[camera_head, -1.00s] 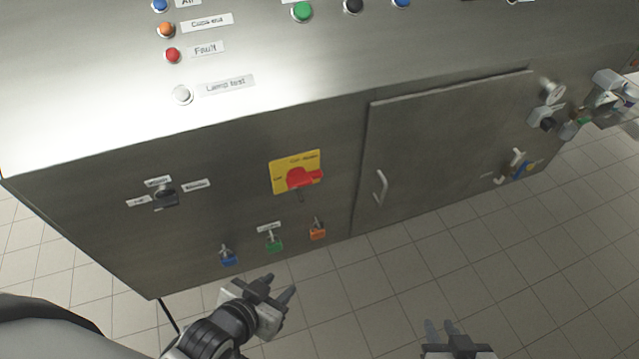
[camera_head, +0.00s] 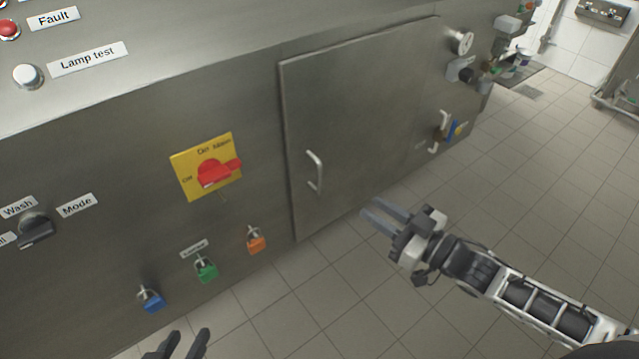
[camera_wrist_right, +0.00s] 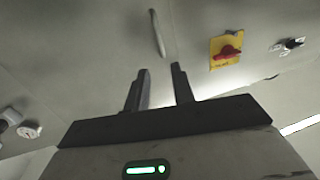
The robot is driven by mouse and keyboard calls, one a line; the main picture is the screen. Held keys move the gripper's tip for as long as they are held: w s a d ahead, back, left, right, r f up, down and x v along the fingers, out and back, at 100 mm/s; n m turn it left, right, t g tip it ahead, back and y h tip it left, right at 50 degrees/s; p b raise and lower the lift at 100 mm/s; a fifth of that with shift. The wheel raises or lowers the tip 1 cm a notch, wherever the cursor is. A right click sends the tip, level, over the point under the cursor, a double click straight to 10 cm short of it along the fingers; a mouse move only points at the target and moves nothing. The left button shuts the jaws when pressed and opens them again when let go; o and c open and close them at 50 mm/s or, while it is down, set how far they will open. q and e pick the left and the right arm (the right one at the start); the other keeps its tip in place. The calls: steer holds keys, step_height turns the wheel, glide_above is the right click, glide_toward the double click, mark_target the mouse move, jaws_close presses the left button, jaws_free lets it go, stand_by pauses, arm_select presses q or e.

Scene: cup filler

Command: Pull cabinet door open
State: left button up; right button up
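The grey metal cabinet door (camera_head: 370,110) is in the middle of the head view and looks shut, flush with the cabinet front. Its white bar handle (camera_head: 317,172) is near the door's left edge; the handle (camera_wrist_right: 157,33) also shows in the right wrist view, beyond the fingertips. My right gripper (camera_head: 370,213) is open and empty, to the lower right of the handle and apart from it. Its two fingers (camera_wrist_right: 159,72) are spread in the right wrist view. My left gripper (camera_head: 183,340) is at the bottom edge of the head view, fingers apart and empty, its base cut off.
Left of the door are a red rotary switch on a yellow plate (camera_head: 190,180) and blue, green and orange padlocks (camera_head: 206,269). A gauge (camera_head: 461,40) and another small handle (camera_head: 444,120) are at the right. The tiled floor (camera_head: 540,190) is clear at the right.

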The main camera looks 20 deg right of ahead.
mark_target(320, 189)
steer(key=b+x, duration=0.1)
steer(key=x, duration=1.3)
steer(key=shift+w+a, duration=0.3)
steer(key=shift+c, duration=0.4)
jaws_close()
